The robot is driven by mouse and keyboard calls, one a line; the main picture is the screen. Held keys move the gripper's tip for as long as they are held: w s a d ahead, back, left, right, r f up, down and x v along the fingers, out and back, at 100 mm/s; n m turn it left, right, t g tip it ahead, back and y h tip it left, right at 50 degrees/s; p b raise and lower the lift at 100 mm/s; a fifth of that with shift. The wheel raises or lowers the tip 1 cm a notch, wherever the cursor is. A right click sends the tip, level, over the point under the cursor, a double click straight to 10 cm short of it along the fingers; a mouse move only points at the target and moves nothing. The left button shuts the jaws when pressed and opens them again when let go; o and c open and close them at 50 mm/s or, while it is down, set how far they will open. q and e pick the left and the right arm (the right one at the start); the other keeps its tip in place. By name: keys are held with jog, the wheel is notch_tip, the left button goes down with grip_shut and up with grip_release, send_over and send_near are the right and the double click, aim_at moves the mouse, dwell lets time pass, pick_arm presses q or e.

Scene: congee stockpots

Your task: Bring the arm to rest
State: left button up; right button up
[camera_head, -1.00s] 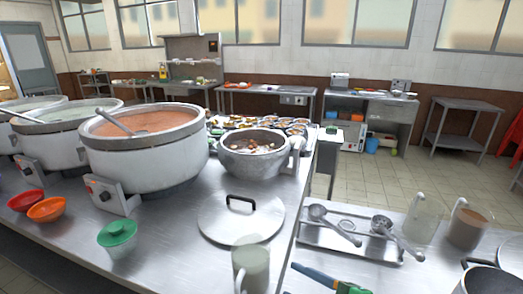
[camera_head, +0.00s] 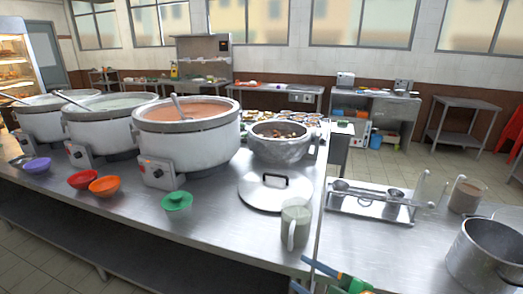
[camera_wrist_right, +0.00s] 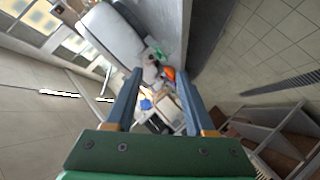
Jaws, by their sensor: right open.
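My right gripper (camera_head: 300,272) shows at the bottom edge of the head view, with blue fingers and a green body, partly cut off. It is near the front of the steel counter, below the grey-green mug (camera_head: 295,225). In the right wrist view the two blue fingers of my right gripper (camera_wrist_right: 159,72) stand apart with nothing between them. My left gripper is not in view.
Large stockpots (camera_head: 188,135) stand on the steel counter (camera_head: 225,225), with a smaller pot (camera_head: 280,148) and a lid (camera_head: 275,192) beside them. Bowls (camera_head: 104,187) line the front. A ladle tray (camera_head: 370,207) and a metal pot (camera_head: 485,255) are at the right.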

jog(key=w+d+f+m+h, duration=0.2)
jog(key=w+d+f+m, duration=0.15)
jog(key=d+f, duration=0.2)
jog(key=s+d+f+m+g+h, duration=0.1)
jog(key=s+d+f+m+h, duration=0.2)
jog(key=f, duration=0.8)
jog(key=s+d+f+m+g+h, duration=0.15)
jog(key=d+f+m, duration=0.3)
jog(key=f, duration=0.75)
jog(key=s+d+f+m+g+h, duration=0.1)
jog(key=s+f+g, duration=0.2)
jog(key=s+f, duration=0.75)
jog(key=s+a+f+g, duration=0.1)
jog(key=s+f, duration=0.1)
jog(key=s, duration=0.5)
jog(key=s+a+f+m+g, duration=0.1)
jog(key=s+f+g, duration=0.1)
jog(key=s, duration=0.5)
jog(key=s+a+f+g, duration=0.1)
jog(key=s+f, duration=0.2)
jog(key=s, duration=0.4)
jog(key=shift+a+m+g, duration=0.3)
jog(key=shift+m+g, duration=0.05)
jog(key=shift+m, duration=0.05)
jog(key=shift+f, duration=0.1)
